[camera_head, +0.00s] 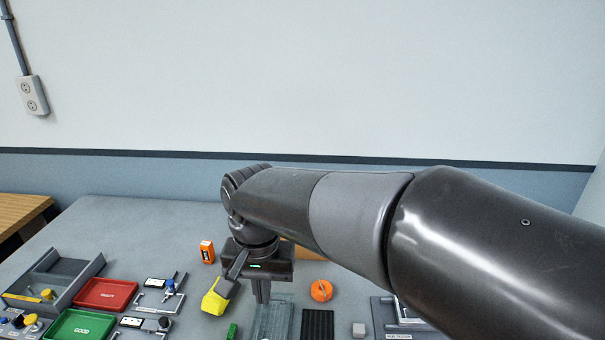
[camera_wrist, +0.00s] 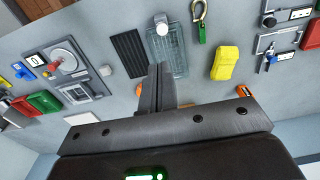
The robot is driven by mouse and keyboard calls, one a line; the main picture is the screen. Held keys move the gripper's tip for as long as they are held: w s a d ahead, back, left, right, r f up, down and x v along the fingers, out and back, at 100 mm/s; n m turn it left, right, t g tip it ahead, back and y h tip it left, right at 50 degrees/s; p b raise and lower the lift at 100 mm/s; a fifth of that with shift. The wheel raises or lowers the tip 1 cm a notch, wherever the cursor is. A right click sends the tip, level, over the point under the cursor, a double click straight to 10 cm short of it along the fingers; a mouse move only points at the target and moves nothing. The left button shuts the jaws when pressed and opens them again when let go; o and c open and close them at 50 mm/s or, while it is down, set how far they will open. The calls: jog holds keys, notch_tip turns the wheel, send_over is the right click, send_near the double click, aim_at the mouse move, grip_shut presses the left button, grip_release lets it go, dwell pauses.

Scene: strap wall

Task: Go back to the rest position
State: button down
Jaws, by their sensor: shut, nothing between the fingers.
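My gripper (camera_head: 262,291) points down over the middle of the grey table (camera_head: 150,222), beside a clear ribbed tray (camera_head: 272,322). Its fingers are together with nothing between them; they also show closed in the wrist view (camera_wrist: 158,75). My arm reaches in from the right and covers part of the table behind it. A yellow block-like object (camera_head: 215,301) lies just left of the gripper, partly overlapped by my wrist. It lies apart from the fingers in the wrist view (camera_wrist: 225,63).
A red tray (camera_head: 106,294), a green tray (camera_head: 82,326) and a grey bin (camera_head: 75,274) stand at left. An orange box (camera_head: 207,251), an orange round object (camera_head: 321,290), a black ribbed mat (camera_head: 317,325) and a fixture (camera_head: 397,316) lie around the gripper. Bare table lies at back left.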

jog(key=s+d+t, duration=0.2)
jog(key=s+d, duration=0.1)
jog(key=d, duration=0.9)
jog(key=s+d+r+t, duration=0.1)
jog(key=s+d+t, duration=0.2)
jog(key=d, duration=1)
jog(key=shift+s+r, duration=0.25)
jog(key=shift+s, duration=0.05)
jog(key=shift+w+d, duration=0.1)
jog(key=shift+d, duration=0.1)
